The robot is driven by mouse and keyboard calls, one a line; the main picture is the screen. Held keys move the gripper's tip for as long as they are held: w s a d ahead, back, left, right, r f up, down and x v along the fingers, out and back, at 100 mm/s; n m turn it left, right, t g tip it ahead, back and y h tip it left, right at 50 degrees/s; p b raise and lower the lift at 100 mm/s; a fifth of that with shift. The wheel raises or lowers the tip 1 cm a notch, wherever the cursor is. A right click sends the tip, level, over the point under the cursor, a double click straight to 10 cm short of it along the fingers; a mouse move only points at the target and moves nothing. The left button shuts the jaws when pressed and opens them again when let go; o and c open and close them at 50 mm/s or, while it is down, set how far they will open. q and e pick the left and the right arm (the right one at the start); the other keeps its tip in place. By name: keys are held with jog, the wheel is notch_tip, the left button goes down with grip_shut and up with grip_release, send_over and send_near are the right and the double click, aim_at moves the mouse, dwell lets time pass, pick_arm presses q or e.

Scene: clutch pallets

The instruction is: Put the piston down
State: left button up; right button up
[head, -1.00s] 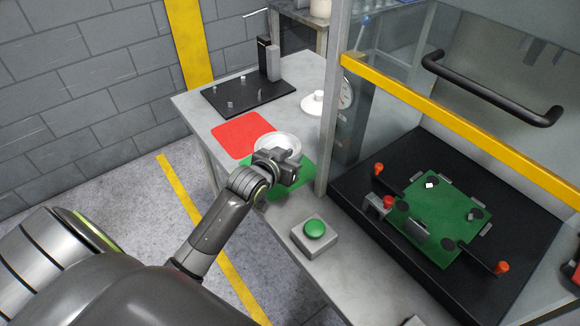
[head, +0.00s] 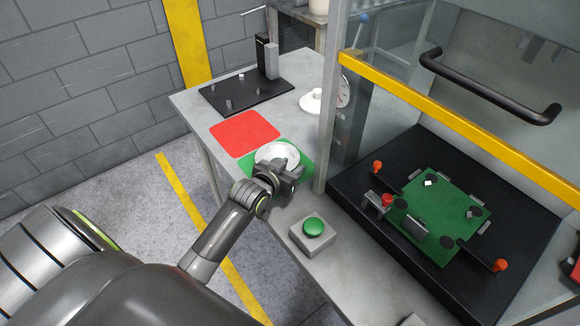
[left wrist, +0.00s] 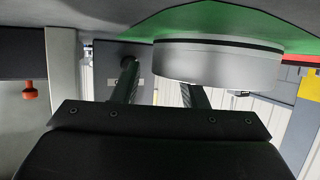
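The piston (head: 277,153) is a round, light grey, cup-like part. It sits on the green mat (head: 301,172) on the table. In the left wrist view the piston (left wrist: 218,64) is a pale cylinder against the green mat (left wrist: 215,20), with that picture upside down. My left gripper (head: 290,173) is at the near side of the piston. Its two fingers (left wrist: 160,78) stand apart in the wrist view with nothing clasped between them, and the piston lies just beyond and to one side. Whether a finger still touches it, I cannot tell. My right gripper is not in view.
A red mat (head: 244,134) lies empty beside the green one. A black fixture plate (head: 245,97) is behind it. A green button box (head: 314,235) stands at the near edge. A frame post and yellow bar (head: 450,104) bound the press area on the right.

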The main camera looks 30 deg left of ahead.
pick_arm(q)
jog(key=shift+r, duration=0.1)
jog(key=v, duration=1.2)
jog(key=shift+b, duration=0.35)
